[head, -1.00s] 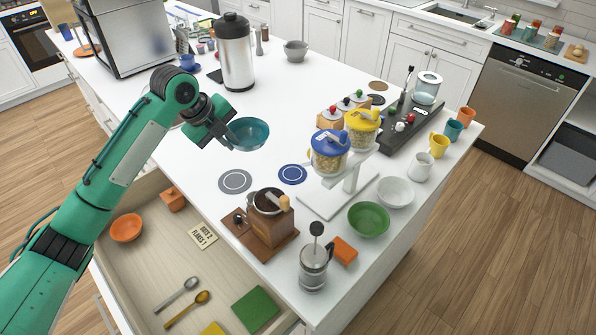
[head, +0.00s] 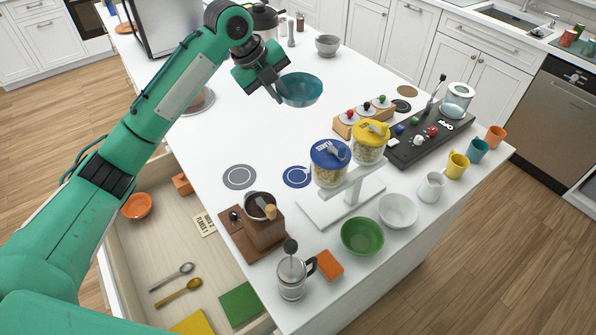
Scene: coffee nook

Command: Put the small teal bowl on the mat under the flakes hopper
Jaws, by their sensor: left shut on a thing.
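The small teal bowl (head: 301,91) is held in the air above the white counter, on the far side of the mats. My left gripper (head: 277,89) is shut on its left rim. Two hoppers stand side by side on a white stand: one with a blue lid (head: 330,150) and one with a yellow lid (head: 371,129). Both hold pale contents; I cannot tell which is the flakes hopper. A round blue mat (head: 297,177) lies beside the blue-lidded hopper, and a round grey mat (head: 239,177) lies left of it. My right gripper is not in view.
A wooden grinder (head: 262,228), a glass press (head: 292,277), a green bowl (head: 362,236) and a white bowl (head: 398,210) stand near the front. An open drawer (head: 165,240) is at the left. The counter between the bowl and the mats is clear.

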